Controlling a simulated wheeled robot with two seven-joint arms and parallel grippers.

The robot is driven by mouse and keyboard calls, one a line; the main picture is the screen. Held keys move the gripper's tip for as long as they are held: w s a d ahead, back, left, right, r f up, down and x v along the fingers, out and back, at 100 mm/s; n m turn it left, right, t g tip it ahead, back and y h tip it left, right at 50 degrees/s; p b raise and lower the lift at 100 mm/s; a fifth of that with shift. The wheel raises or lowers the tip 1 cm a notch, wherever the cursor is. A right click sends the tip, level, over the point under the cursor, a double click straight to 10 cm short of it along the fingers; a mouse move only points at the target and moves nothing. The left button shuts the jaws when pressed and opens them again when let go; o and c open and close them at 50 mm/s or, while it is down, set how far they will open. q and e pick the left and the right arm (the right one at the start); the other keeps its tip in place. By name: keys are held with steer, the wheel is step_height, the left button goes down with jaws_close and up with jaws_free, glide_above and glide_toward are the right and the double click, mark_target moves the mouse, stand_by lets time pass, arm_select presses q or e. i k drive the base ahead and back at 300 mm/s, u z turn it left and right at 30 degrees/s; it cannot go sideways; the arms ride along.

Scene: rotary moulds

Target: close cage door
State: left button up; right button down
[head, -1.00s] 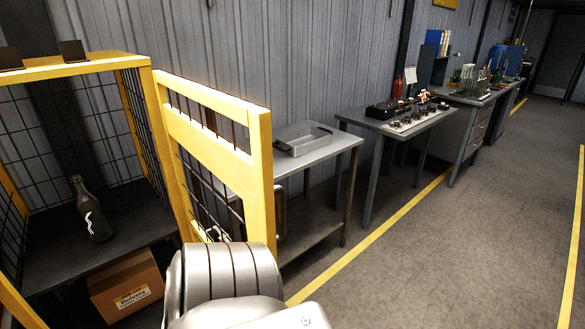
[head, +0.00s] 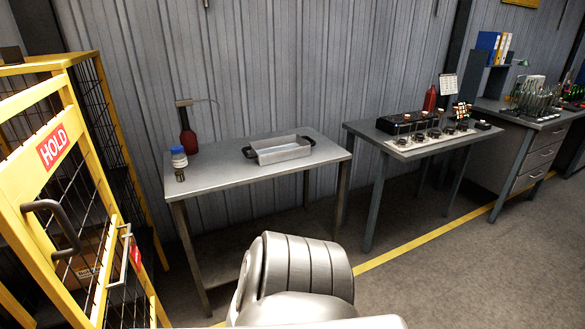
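The yellow cage (head: 135,165) stands at the left edge, partly cut off. Its yellow-framed mesh door (head: 22,148) shows its outer face, with a red HOLD sign (head: 53,148). A dark curved handle (head: 55,222) and a metal handle (head: 123,270) are on the door side. I cannot tell whether the door is fully shut or ajar. A cardboard box (head: 88,272) shows through the mesh. A silver rounded link of my arm fills the bottom middle. Neither gripper's fingers are in view.
A metal table (head: 235,165) right of the cage holds a tray (head: 283,150), a dark red bottle (head: 187,132) and a small white jar (head: 179,157). Further right is a workbench (head: 375,135) with small parts. The floor (head: 440,270) at the right is clear.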

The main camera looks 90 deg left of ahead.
mark_target(27, 171)
steer(key=u, duration=4.2)
steer(key=i, duration=1)
steer(key=u, duration=1)
steer(key=k, duration=1.05)
steer(key=u, duration=0.2)
